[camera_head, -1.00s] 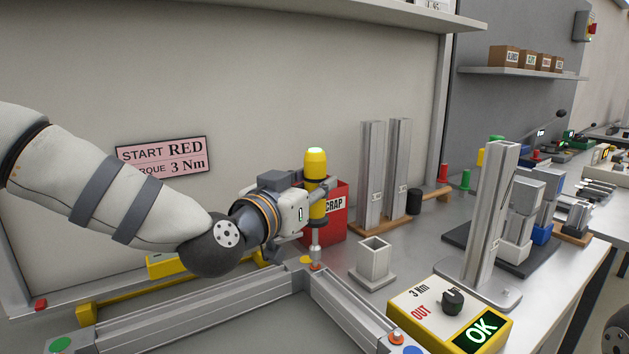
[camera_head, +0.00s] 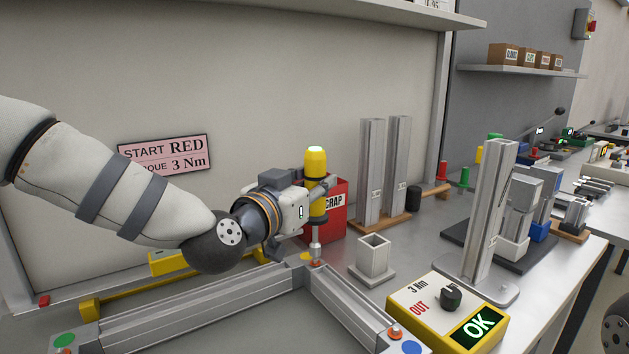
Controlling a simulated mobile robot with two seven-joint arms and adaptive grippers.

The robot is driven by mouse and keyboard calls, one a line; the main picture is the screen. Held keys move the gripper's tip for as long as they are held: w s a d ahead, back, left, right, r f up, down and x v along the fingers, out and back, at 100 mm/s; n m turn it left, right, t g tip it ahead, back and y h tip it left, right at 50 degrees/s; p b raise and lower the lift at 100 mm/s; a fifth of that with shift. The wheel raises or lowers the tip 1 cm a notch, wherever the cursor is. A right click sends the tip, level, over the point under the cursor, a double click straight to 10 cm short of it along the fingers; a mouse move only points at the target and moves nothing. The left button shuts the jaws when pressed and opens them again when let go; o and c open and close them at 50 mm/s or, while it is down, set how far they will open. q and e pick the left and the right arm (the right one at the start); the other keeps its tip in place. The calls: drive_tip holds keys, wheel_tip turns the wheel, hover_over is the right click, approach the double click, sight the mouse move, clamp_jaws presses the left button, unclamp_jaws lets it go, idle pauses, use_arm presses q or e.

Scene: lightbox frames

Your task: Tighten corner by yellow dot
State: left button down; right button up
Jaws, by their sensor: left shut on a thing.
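My left gripper (camera_head: 318,194) is shut on a yellow and black screwdriver (camera_head: 316,165) with a lit top. The screwdriver stands upright, its bit down at the orange-red screw (camera_head: 316,264) of the frame's back corner. The yellow dot (camera_head: 306,257) shows beside that screw, partly hidden by the tool. The grey aluminium frame (camera_head: 200,306) lies on the bench, with a green dot (camera_head: 64,340) at its left corner and a blue dot (camera_head: 412,347) at its right corner. The yellow torque box (camera_head: 441,293) reads OK in green; its knob is near 3 Nm. My right gripper is not visible.
A red scrap bin (camera_head: 334,220) stands just behind the screwdriver. An empty grey square cup (camera_head: 373,258) is to its right. Upright profiles (camera_head: 372,175) stand behind, and another tall profile (camera_head: 490,215) stands right. A sign (camera_head: 166,154) reads START RED, 3 Nm.

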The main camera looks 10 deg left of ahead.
sight(314, 216)
use_arm(q)
drive_tip(key=shift+r, duration=0.2)
drive_tip(key=shift+s+f, duration=0.15)
drive_tip(key=shift+f, duration=1.9)
idle(0.9)
drive_tip(key=shift+r, duration=3.1)
